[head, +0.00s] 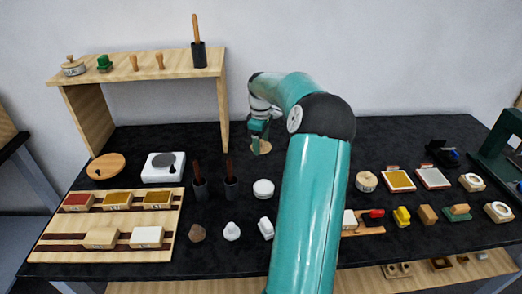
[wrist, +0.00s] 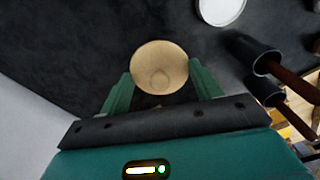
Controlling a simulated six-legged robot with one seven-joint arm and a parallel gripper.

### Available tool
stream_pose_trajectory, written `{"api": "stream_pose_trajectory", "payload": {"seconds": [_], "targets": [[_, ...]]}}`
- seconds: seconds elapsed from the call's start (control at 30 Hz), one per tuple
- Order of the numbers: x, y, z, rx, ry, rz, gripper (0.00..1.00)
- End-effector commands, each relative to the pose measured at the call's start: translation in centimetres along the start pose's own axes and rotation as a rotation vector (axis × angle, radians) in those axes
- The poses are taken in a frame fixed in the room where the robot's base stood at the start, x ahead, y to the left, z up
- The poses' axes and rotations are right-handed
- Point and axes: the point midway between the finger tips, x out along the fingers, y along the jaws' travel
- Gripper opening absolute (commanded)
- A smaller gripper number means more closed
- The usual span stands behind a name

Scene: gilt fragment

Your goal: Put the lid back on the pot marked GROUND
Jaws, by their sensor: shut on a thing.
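My gripper (head: 258,136) is beyond the bent arm, low over the back middle of the black table. It is shut on a round pale wooden piece with a small knob, which looks like a lid (head: 264,148). In the wrist view, the lid (wrist: 158,56) sits between the two green fingers of my gripper (wrist: 162,80). I cannot tell whether it touches the table. A round wooden pot (head: 366,182) stands right of my arm.
Two dark holders with brown handles (head: 200,186) (head: 231,186) and a white round dish (head: 263,189) stand left of my arm. A wooden shelf (head: 150,78) rises behind. The table behind my gripper is clear.

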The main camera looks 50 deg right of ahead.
Motion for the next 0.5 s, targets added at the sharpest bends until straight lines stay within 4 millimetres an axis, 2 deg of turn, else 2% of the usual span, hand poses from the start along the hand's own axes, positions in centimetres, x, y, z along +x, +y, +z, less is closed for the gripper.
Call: {"api": "stream_pose_trajectory", "payload": {"seconds": [0.17, 0.4, 0.5], "targets": [[-0.7, -2.8, 1.2, -0.138, -0.002, 0.001, 0.42], [-0.4, -8.2, 3.9, -0.395, -0.002, 0.001, 0.42], [-0.1, -9.7, 4.7, -0.461, -0.001, 0.0, 0.42]]}}
